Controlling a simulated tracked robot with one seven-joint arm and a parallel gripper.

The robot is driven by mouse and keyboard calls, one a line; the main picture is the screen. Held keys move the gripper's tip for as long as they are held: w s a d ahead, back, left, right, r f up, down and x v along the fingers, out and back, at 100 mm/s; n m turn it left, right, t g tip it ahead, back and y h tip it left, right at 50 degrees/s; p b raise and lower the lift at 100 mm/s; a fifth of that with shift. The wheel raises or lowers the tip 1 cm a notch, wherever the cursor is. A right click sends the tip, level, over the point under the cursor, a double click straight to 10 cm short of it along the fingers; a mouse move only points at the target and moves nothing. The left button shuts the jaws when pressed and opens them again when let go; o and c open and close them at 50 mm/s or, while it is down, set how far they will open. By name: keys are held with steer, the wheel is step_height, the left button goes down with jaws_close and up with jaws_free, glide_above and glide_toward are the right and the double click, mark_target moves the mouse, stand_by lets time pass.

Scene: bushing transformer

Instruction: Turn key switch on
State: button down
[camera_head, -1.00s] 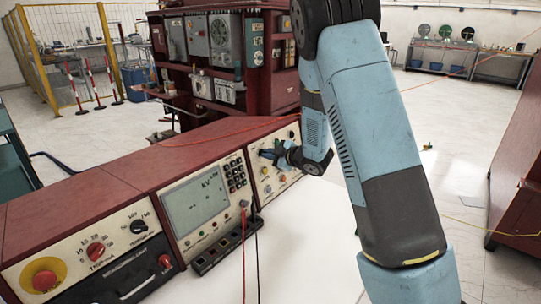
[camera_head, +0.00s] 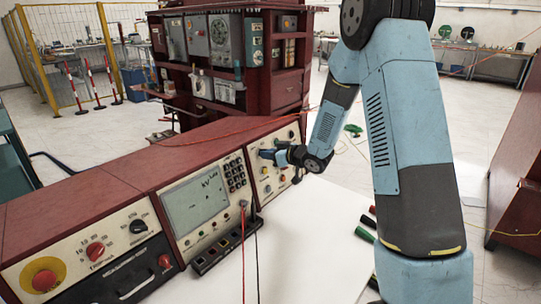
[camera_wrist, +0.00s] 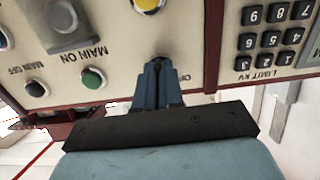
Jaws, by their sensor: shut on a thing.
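The red console's right-hand cream panel (camera_head: 262,178) holds the buttons and switches. My gripper (camera_head: 267,155) reaches it from the right in the head view. In the wrist view the panel shows upside down, and my gripper (camera_wrist: 158,66) has its blue fingers close together against it, shut on a small dark part (camera_wrist: 158,61), apparently the key switch. The fingers hide most of it, so I cannot tell its turned position. A label beside it is partly covered.
In the wrist view, a green MAIN ON button (camera_wrist: 93,78), a yellow button (camera_wrist: 147,4) and a keypad (camera_wrist: 270,40) lie around the fingers. In the head view, a display (camera_head: 195,206) is left of the panel. Red and green cylinders (camera_head: 367,222) lie on the white tabletop (camera_head: 315,240).

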steer(key=shift+w+r+m+y, duration=0.1)
steer(key=shift+m+y, duration=0.2)
steer(key=shift+m, duration=4)
steer(key=c, duration=1.3)
jaws_free()
steer(key=shift+o, duration=0.2)
steer(key=v, duration=1.3)
steer(key=shift+d, duration=0.35)
steer(key=shift+r, duration=0.2)
